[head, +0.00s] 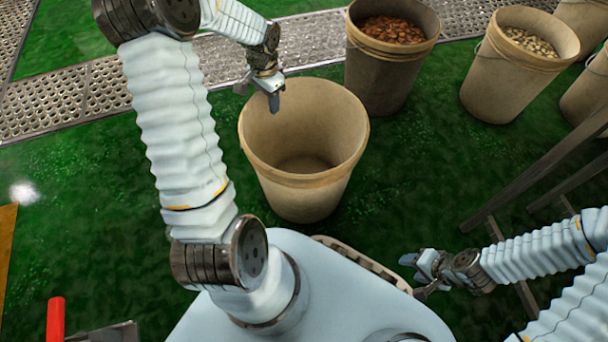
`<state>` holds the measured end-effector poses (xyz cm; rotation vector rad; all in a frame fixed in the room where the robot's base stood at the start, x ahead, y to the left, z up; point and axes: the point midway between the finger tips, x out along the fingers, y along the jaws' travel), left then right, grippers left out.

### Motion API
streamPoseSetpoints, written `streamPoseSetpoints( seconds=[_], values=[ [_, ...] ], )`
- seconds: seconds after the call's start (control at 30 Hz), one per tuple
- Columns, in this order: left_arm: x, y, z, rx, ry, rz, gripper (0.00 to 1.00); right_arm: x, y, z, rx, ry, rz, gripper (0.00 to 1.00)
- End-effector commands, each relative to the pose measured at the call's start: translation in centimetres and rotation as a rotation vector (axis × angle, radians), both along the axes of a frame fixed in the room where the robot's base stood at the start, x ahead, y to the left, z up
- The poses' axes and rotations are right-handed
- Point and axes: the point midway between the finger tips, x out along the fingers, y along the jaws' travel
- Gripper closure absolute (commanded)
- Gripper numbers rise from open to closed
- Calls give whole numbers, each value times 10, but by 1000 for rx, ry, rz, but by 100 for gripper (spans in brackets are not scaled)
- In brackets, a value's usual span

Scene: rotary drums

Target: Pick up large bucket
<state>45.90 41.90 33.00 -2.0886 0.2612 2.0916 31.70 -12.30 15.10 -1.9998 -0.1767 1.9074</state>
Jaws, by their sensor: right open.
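A large empty beige bucket (300,182) stands upright on the green ground in front of my base, with its open top facing up. My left gripper (258,94) is at its far-left rim. One dark fingertip shows over the bucket's mouth and the other is on the outer side. I cannot tell whether the fingers press on the rim. My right gripper (411,276) is open and empty, low on the right, apart from the bucket.
A bucket of reddish-brown pieces (385,75) stands close behind on the right. A bucket of pale pieces (507,80) and more buckets are further right. A dark wooden frame (540,180) stands at the right.

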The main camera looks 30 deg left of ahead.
Motion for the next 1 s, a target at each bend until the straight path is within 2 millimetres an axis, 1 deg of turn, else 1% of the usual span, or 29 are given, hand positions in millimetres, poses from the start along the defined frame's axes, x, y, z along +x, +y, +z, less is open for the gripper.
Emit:
streamPoseSetpoints(
  seconds=[0.03,0.07,1.0],
  values=[
    [0,0,-6,0,0,0,64,0,0,-2,0,-1,0,47],
    [0,0,-7,0,0,1,64,0,0,-2,0,-1,0,47],
    [0,0,-11,1,-1,0,64,0,0,-3,0,0,0,47]
  ],
)
